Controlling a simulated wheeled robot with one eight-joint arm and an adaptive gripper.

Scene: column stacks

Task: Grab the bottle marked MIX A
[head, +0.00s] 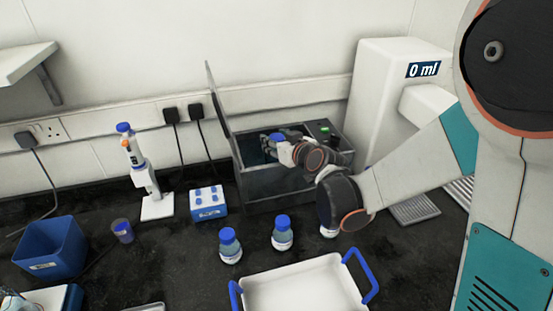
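Two bottles with blue caps stand upright on the black bench, a left bottle (230,247) and a middle bottle (282,235). A third bottle (328,232) stands to their right, mostly hidden behind my arm. Their labels are too small to read, so I cannot tell which is MIX A. My gripper (270,148) is at the opening of a dark grey box (272,190) with its lid raised, behind the bottles and apart from them. Something blue shows at the gripper. Its fingers are too small and dark to tell whether they hold anything.
A white tray (262,297) with blue handles is in front of the bottles. A blue-and-white rack (208,213), a pipette on a stand (155,208), a purple-blue cup (122,235) and a blue bin (50,262) are left. A white dispenser (375,95) reading "0 ml" stands right.

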